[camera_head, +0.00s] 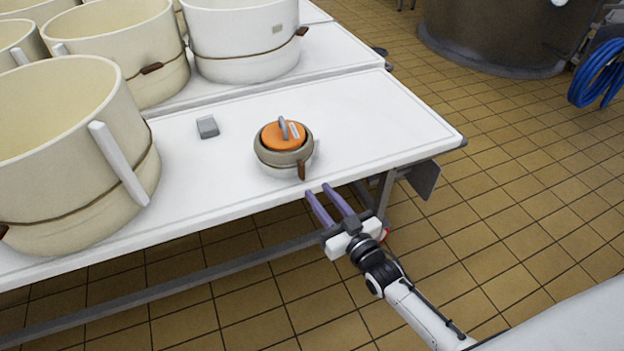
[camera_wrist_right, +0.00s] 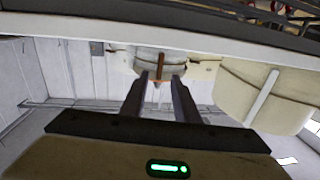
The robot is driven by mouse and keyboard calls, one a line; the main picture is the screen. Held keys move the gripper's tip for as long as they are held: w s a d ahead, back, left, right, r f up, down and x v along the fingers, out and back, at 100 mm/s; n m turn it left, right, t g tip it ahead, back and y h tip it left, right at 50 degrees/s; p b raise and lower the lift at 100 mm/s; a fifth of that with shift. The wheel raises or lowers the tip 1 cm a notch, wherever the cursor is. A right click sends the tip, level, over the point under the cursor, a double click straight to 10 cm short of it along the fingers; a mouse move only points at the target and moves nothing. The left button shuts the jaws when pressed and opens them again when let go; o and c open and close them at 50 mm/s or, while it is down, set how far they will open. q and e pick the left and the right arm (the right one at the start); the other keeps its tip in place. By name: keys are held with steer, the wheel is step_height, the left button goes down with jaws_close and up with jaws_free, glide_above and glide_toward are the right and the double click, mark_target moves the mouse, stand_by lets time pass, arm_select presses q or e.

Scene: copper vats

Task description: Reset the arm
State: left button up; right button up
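My right gripper (camera_head: 317,190) is open and empty, its two purple fingers apart. In the head view it is at the front edge of the white table, pointing toward a small pot with an orange lid (camera_head: 285,147). The pot stands on the table beyond the fingertips, apart from them. In the right wrist view, the two fingers (camera_wrist_right: 160,78) are spread with nothing between them, and a pot with a brown strip (camera_wrist_right: 145,62) shows past their tips. My left gripper is not in view.
Large cream vats (camera_head: 70,150) fill the table's left side, with more behind, including a white one (camera_head: 243,45). A small grey block (camera_head: 208,127) lies on the white table (camera_head: 385,120). A blue hose (camera_head: 596,75) hangs at the right. Tiled floor lies clear right of the table.

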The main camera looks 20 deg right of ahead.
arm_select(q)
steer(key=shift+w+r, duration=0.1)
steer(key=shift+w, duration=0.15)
arm_select(e)
steer(key=shift+s+d, duration=0.15)
steer(key=shift+s, duration=0.85)
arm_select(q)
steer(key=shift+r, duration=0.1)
arm_select(e)
steer(key=shift+s, duration=0.1)
arm_select(q)
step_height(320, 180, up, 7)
steer(key=p, duration=1.1)
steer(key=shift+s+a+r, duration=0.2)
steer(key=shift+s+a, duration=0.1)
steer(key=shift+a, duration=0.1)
arm_select(e)
steer(key=s+a+g, duration=0.3)
steer(key=s+g, duration=0.1)
steer(key=s, duration=0.8)
steer(key=s+a+r+g, duration=0.1)
steer(key=s+a+g, duration=0.2)
steer(key=s, duration=0.9)
steer(key=shift+r+n+g, duration=0.25)
steer(key=shift+n+g, duration=0.05)
steer(key=shift+g, duration=0.7)
